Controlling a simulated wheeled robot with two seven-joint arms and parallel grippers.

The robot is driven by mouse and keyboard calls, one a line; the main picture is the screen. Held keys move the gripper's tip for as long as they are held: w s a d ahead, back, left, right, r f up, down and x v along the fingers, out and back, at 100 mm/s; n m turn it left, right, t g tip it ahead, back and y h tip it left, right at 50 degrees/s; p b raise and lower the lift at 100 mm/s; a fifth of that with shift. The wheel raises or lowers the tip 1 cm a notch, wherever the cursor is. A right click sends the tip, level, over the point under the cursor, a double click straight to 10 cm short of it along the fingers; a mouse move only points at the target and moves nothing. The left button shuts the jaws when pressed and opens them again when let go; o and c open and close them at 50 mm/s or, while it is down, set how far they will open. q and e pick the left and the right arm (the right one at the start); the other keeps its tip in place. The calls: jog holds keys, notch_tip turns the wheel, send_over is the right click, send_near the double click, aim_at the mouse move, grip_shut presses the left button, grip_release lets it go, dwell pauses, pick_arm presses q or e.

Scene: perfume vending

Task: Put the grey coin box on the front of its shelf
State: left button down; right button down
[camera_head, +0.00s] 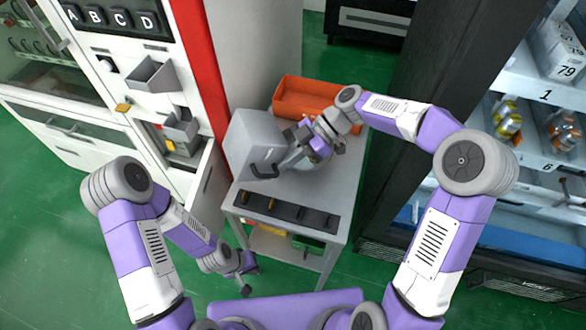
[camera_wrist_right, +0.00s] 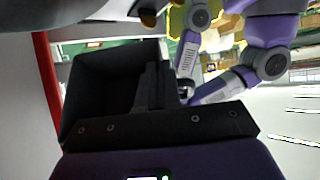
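The grey coin box (camera_head: 252,140) is on the grey top of a small shelf unit (camera_head: 308,188), toward its left side beside the red-edged machine. A black handle (camera_head: 264,171) is on its near side. My right gripper (camera_head: 282,166) reaches in from the right and its fingertips are at the handle. In the right wrist view, the fingers (camera_wrist_right: 158,87) are close together in front of the dark, shadowed box (camera_wrist_right: 100,85); the exact grip is hard to see. My left gripper (camera_head: 247,275) hangs low, left of the shelf unit, apart from the box; its opening is unclear.
An orange bin (camera_head: 302,97) stands behind the box. A black strip with slots (camera_head: 286,211) lies along the front edge of the top. The white machine (camera_head: 115,60) with an open door is at left. A dark cabinet with bottles (camera_head: 508,121) is at right.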

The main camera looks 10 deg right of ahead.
notch_tip(320, 180, down, 7)
jog(key=shift+f+b, duration=0.1)
jog(key=shift+b, duration=0.75)
jog(key=shift+f, duration=0.1)
jog(key=c, duration=1.7)
grip_release()
jog(key=shift+o, duration=0.5)
